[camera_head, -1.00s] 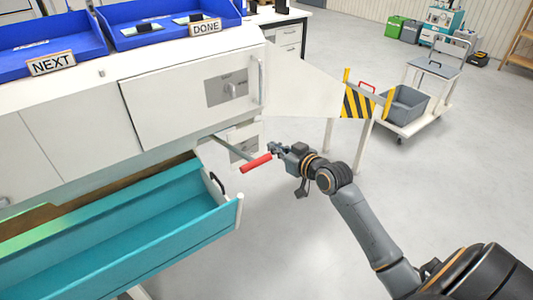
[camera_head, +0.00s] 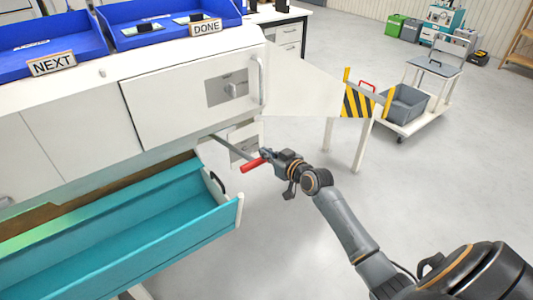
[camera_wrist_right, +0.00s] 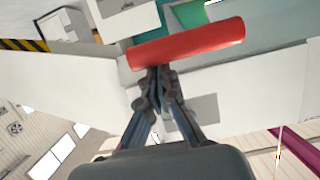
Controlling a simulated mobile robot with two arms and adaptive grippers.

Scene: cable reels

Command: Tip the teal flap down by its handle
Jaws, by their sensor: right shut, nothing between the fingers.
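The teal flap (camera_head: 140,222) is a long trough-like panel with a white end, hanging out below the white machine at the left of the head view. A black handle (camera_head: 217,183) sits at its right end. A red grip (camera_head: 252,165) on a grey lever (camera_head: 230,148) sticks out from under the machine; it also shows in the wrist view (camera_wrist_right: 187,43). My right gripper (camera_head: 265,154) is at the right end of the red grip. In the wrist view its fingertips (camera_wrist_right: 156,72) are together, right at the grip's edge, not around it. Whether they touch cannot be told. My left gripper is not visible.
Blue trays marked NEXT (camera_head: 35,52) and DONE (camera_head: 165,28) stand on the machine. A striped yellow-black plate (camera_head: 357,104) juts out on the right. A trolley with a grey bin (camera_head: 407,103) stands beyond. The floor right of the flap is open.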

